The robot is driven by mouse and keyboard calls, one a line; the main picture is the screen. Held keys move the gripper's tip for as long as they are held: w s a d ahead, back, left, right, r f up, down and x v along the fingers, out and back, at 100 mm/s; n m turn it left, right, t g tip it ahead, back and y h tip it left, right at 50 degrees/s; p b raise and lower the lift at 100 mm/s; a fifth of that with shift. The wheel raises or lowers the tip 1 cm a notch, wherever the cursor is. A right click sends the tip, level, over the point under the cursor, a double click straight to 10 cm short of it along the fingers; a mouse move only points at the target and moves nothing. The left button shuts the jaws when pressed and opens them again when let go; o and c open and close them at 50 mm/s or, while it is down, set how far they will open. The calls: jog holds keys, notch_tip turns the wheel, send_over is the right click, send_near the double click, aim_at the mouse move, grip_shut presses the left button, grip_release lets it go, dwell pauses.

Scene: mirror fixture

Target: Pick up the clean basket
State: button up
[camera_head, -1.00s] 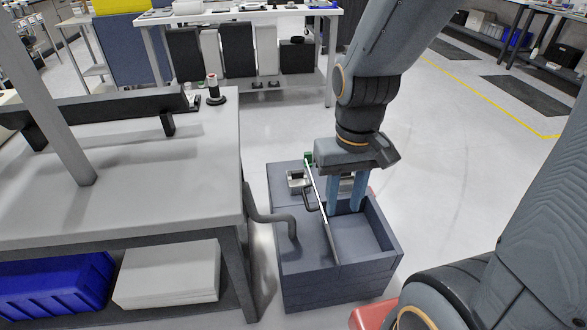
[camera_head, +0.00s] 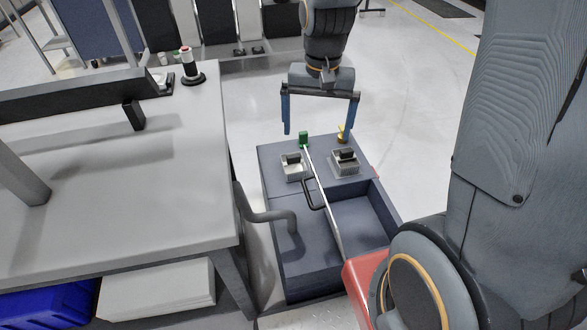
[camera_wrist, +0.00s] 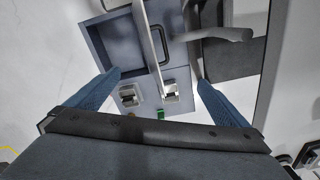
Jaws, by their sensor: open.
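Two small grey baskets with dark handles stand on the far end of a blue-grey cart (camera_head: 285,256). The left basket (camera_head: 292,170) is near a green marker (camera_head: 304,138); the right basket (camera_head: 345,164) is near a yellow marker (camera_head: 341,133). I cannot tell from looks alone which one is the clean basket. My gripper (camera_head: 320,132) is wide open and empty, above the cart's far end. In the wrist view, the left basket (camera_wrist: 171,94) and the other basket (camera_wrist: 130,97) lie between the spread fingers, apart from them.
A grey pipe (camera_head: 264,214) reaches the cart from the workbench (camera_head: 130,215) at left. Open floor (camera_head: 410,95) lies to the right.

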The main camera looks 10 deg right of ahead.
jog(key=w+a+f+m+b, duration=0.1)
jog(key=w+f+m+b, duration=0.35)
jog(key=w, duration=0.85)
jog(key=m+b, duration=0.5)
jog(key=m, duration=0.4)
send_over(294, 156)
jog(key=f, duration=2.6)
jog(key=shift+w+d, duration=0.1)
jog(key=shift+w, duration=0.2)
jog(key=f, duration=0.7)
jog(key=shift+s+f, duration=0.15)
jog(key=shift+s, duration=0.05)
jog(key=c, duration=1)
